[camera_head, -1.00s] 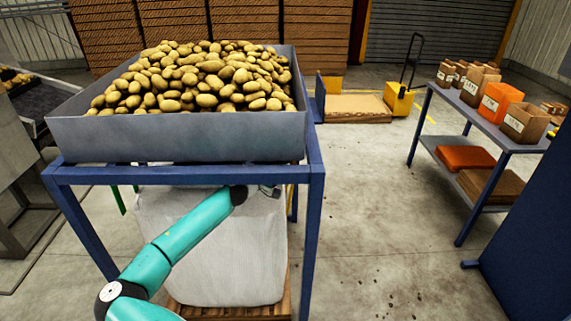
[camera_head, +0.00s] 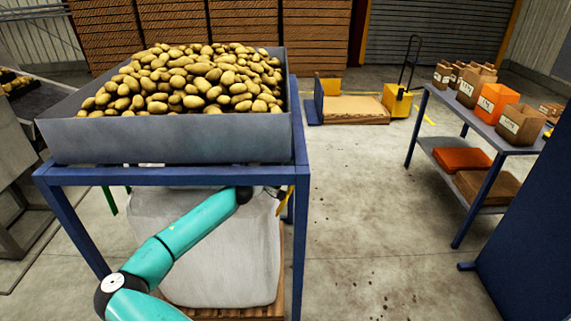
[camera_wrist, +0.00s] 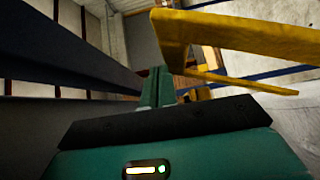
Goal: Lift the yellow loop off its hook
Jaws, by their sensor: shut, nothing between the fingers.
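The yellow loop (camera_head: 284,201) shows in the head view as a thin yellow strip under the right end of the blue frame, just right of my gripper (camera_head: 270,190). In the wrist view the yellow loop (camera_wrist: 245,37) is large and close, a bent band across the upper right. My gripper (camera_wrist: 157,78) is shut there, its green fingers together with nothing between them. The band lies beside and to the right of the fingers; I cannot tell whether they touch. The hook cannot be made out in either view.
A grey bin (camera_head: 175,138) full of potatoes stands on a blue frame (camera_head: 300,235) over a white bulk bag (camera_head: 225,260). A frame bar (camera_wrist: 70,55) runs close left in the wrist view.

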